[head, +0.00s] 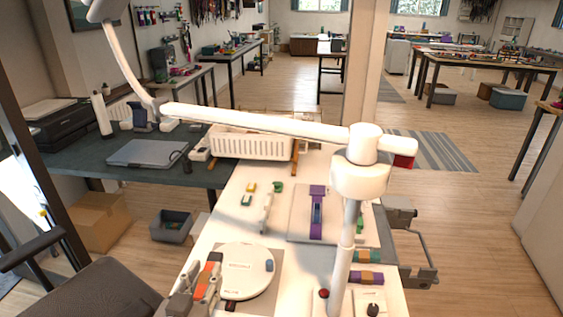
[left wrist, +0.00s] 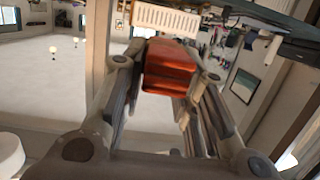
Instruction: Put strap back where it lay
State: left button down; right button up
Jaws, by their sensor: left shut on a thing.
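My left gripper (head: 207,283) is low in the head view, at the left edge of the white table. It is shut on an orange strap (head: 203,281). In the left wrist view the orange-red strap (left wrist: 171,66) sits between the two fingers (left wrist: 160,100); its lower end is hidden. A round white disc (head: 246,270) on a brown mat lies just right of the gripper. I cannot tell whether the strap touches the table. My right gripper is not in view.
A purple strap (head: 317,212) lies on a pale board (head: 300,230). Small multicoloured pieces (head: 367,256) lie at the right. A white basket (head: 250,145) stands at the back. A white jointed stand (head: 345,255), perhaps a lamp, rises over the table. Some white tabletop is clear mid-left.

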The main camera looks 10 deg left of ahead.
pick_arm(q)
jog(key=shift+d, duration=0.1)
jog(key=shift+d+r+m+h, duration=0.15)
jog(key=shift+d+m+h, duration=0.3)
jog(key=shift+m+h, duration=0.35)
jog(key=shift+d+r+m+h, duration=0.15)
jog(key=shift+d+m+h, duration=0.3)
jog(key=shift+h, duration=0.55)
jog(key=shift+w, duration=0.1)
send_over(237, 272)
jog(key=s, duration=0.2)
jog(key=f, duration=0.8)
jog(key=shift+w, duration=0.2)
jog(key=shift+w+f, duration=0.4)
jog(key=shift+f, duration=0.1)
jog(key=shift+w+f+g, duration=0.15)
jog(key=shift+w+f, duration=0.05)
jog(key=shift+f, duration=0.35)
jog(key=shift+w+f+g, duration=0.15)
jog(key=shift+w+f, duration=0.05)
jog(key=shift+f, duration=0.3)
jog(key=shift+f+p, duration=0.35)
jog(key=shift+f, duration=0.4)
